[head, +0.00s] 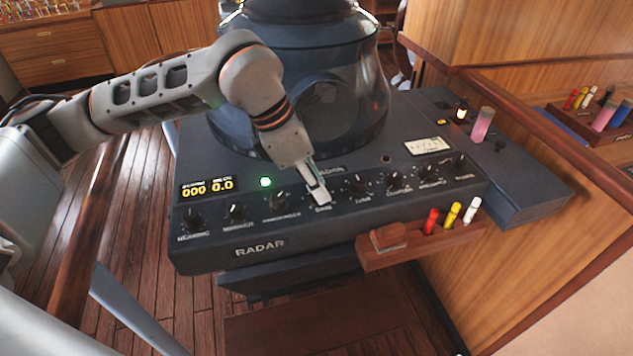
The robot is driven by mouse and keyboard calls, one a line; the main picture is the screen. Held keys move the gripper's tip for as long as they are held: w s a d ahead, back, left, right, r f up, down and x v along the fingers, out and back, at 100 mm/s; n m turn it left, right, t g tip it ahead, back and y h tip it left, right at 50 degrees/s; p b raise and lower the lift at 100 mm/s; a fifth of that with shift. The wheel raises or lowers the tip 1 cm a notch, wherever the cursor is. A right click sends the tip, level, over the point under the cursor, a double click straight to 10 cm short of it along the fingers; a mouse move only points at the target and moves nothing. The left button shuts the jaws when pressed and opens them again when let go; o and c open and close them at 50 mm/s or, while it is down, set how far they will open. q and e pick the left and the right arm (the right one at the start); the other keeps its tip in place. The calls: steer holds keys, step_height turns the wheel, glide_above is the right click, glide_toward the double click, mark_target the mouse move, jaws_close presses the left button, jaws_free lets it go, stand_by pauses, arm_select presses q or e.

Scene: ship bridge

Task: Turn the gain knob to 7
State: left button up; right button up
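The radar console (260,245) has a row of black knobs along its sloped front panel. My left gripper (319,192) reaches down from the upper left to the middle of this row, over the spot above a label that seems to read GAIN. Its fingertips cover the gain knob, so the knob's pointer and setting are hidden. The fingers are seen nearly edge-on, and I cannot tell whether they are closed on the knob. My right gripper is not in view.
Neighbouring knobs sit close by: one to the left (279,202) and the tune knob (358,184) to the right. The radar hood (335,85) rises behind my gripper. A wooden holder (390,254) with red, yellow and white markers juts out at front right.

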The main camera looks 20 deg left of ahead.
arm_select(q)
jaws_close()
steer(key=shift+w+m+g, duration=0.1)
steer(key=shift+m+g, duration=0.2)
steer(key=shift+m, duration=0.5)
steer(key=shift+h, duration=0.3)
steer(key=o, duration=0.7)
jaws_free()
steer(key=shift+c, duration=0.2)
steer(key=shift+a+r, duration=0.1)
steer(key=shift+r, duration=0.05)
steer(key=v, duration=1.1)
steer(key=shift+r, duration=0.4)
